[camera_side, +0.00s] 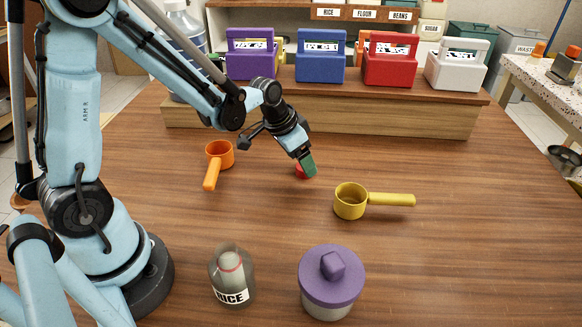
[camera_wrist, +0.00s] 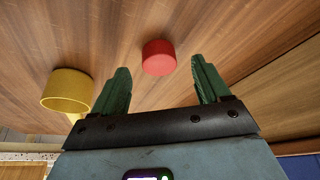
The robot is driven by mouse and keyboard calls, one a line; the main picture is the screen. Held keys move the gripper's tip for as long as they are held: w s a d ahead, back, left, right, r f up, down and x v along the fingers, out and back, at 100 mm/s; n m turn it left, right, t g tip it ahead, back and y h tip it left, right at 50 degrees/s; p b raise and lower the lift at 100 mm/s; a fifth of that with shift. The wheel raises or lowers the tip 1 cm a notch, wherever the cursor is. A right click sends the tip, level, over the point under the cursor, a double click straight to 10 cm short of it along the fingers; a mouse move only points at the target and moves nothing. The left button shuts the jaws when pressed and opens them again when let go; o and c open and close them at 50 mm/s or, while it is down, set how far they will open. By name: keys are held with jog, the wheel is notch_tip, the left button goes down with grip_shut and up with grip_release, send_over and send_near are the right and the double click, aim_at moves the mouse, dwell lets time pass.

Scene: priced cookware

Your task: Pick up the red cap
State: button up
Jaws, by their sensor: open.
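The red cap (camera_wrist: 158,57) is a short round red piece lying on the wooden table. In the side view the red cap (camera_side: 300,172) is mostly hidden behind my fingers. My gripper (camera_side: 308,167) reaches down beside it with green fingertips. In the wrist view my gripper (camera_wrist: 160,90) is open. The cap sits ahead of the gap between the two fingers, a little beyond their tips, and nothing is between the fingers.
A yellow pan (camera_side: 350,202) stands to the right; it also shows in the wrist view (camera_wrist: 68,92). An orange pan (camera_side: 219,155) is to the left. A rice jar (camera_side: 231,275) and purple-lidded pot (camera_side: 331,285) stand in front. Coloured boxes line a raised wooden shelf (camera_side: 330,115) behind.

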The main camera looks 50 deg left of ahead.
jog(key=shift+x, duration=1.15)
jog(key=shift+c, duration=0.4)
jog(key=c, duration=1.1)
jog(key=shift+o, duration=0.2)
